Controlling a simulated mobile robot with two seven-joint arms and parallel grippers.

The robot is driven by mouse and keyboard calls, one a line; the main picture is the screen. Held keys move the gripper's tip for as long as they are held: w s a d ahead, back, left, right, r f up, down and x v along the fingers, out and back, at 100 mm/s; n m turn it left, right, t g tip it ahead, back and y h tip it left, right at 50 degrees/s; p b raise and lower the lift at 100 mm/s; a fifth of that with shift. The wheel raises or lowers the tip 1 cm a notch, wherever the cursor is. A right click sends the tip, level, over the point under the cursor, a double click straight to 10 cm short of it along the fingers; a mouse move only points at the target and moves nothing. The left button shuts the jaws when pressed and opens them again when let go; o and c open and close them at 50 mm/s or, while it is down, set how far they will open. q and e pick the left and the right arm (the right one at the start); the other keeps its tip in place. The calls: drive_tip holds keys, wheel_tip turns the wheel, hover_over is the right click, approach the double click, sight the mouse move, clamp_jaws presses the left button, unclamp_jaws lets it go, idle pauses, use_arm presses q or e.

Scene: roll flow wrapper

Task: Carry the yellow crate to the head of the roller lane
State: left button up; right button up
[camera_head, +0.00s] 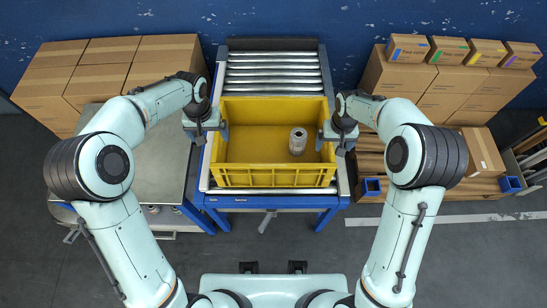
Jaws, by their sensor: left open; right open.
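The yellow crate (275,179) sits upright on the near part of the roller lane (274,72). One grey cylindrical item (298,141) stands inside it, right of the middle. Bare rollers show beyond the crate's far wall, up to a dark end plate at the wall side. My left gripper (219,131) is at the crate's left wall, and my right gripper (324,136) is at its right wall. Both are open; whether they touch the walls cannot be told. The rollers beneath the crate are hidden.
A grey metal table (160,165) stands close on the left. Stacked cardboard boxes (105,70) are at the back left. More boxes (450,90) on a wooden pallet (485,187) stand at the right, with several small colour-marked boxes (447,50) on top. The floor at front right is clear.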

wheel_tip(320, 180, up, 6)
drive_tip(key=shift+f, duration=0.1)
drive_tip(key=shift+s, duration=0.1)
idle(0.6)
